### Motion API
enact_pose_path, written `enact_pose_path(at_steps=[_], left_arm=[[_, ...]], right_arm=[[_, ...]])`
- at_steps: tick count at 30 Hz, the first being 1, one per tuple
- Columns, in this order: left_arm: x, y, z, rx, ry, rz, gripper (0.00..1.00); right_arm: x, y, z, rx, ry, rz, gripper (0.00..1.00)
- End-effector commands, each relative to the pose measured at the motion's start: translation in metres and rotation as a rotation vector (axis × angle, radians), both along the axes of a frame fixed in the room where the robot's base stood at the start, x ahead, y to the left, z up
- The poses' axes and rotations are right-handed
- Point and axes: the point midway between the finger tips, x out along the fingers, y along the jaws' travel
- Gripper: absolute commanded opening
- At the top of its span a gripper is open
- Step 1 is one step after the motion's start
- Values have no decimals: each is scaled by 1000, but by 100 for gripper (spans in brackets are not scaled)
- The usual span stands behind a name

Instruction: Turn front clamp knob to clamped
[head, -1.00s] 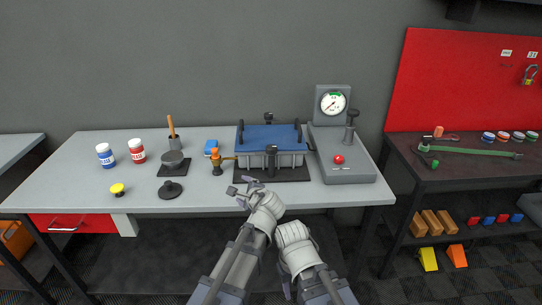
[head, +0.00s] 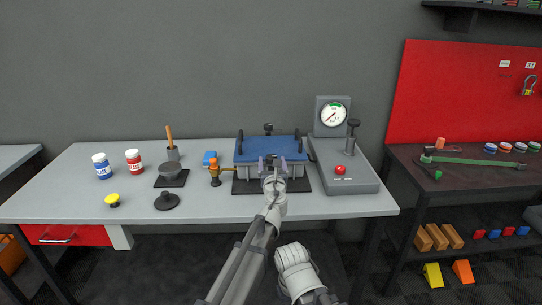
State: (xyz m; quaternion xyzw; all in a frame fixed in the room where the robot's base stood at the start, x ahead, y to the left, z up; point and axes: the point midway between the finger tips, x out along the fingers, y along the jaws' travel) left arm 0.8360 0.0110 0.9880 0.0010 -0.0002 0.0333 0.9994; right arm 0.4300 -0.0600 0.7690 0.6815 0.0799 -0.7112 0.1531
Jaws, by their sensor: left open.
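A blue-topped grey box fixture (head: 270,147) sits on a dark base plate on the bench. The black front clamp knob (head: 271,158) is at the middle of its front side, largely covered by my gripper. My left gripper (head: 272,163) is open, with its two fingers pointing at the fixture, one on each side of the knob as seen from here. I cannot tell whether they touch it. A similar black rear knob (head: 268,127) stands behind the blue top. My right arm is low at the bottom centre, and its fingers are hidden.
A grey gauge stand (head: 343,180) with a red button is close on the right. An orange-handled valve (head: 215,172) is close on the left. Jars, a dark weight and a black disc stand farther left.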

Motion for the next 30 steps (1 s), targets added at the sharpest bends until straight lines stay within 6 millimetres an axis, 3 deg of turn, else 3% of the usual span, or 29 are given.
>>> enact_pose_path(at_steps=[3,9,19,30], left_arm=[[23,1,0,-1,0,2,81],[50,3,0,-2,0,2,81],[54,4,0,-2,0,1,81],[54,4,0,-2,0,1,40]], right_arm=[[0,0,0,0,0,0,52],[0,0,0,0,0,0,52],[0,0,0,0,0,0,52],[0,0,0,0,0,0,52]])
